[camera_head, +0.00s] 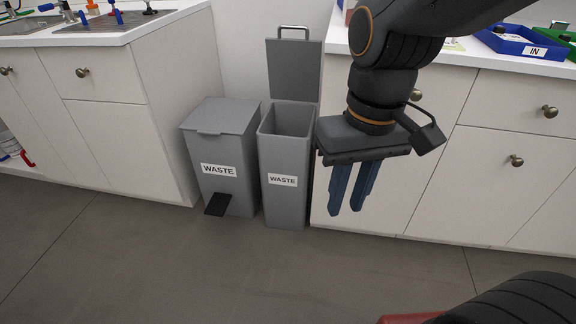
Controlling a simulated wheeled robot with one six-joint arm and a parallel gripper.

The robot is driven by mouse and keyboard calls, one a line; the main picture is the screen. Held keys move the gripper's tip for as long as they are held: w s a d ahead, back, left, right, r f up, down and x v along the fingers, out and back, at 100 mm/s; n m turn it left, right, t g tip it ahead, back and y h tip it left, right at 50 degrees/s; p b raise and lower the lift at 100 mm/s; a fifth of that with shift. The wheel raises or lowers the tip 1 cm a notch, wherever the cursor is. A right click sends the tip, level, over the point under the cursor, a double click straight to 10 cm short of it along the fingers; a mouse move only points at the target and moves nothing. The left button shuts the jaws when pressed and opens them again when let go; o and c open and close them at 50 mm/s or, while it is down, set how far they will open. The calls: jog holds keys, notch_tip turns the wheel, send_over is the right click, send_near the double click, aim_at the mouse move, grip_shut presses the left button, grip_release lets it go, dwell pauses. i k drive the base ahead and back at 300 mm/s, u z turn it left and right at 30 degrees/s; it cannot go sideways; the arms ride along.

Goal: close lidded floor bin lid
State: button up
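Two grey bins labelled WASTE stand on the floor between the cabinets. The right, narrower bin (284,200) has its lid (294,71) raised upright at the back, with a metal handle (294,29) on the lid's top edge. The left, wider bin (222,150) has its lid shut and a black pedal (217,204) at its front. My gripper (346,207) hangs to the right of the narrow bin, in front of the right cabinet, with its blue fingers pointing down. The fingers are a little apart with nothing seen between them.
The right cabinet (470,195) stands close beside the narrow bin; its counter holds a blue tray (519,42) marked IN. The left cabinet (140,135) has a sink counter above it. The grey floor (185,270) in front of the bins is clear.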

aim_at(294, 66)
jog(key=u, duration=0.5)
jog(key=i, duration=0.85)
jog(key=z, duration=0.25)
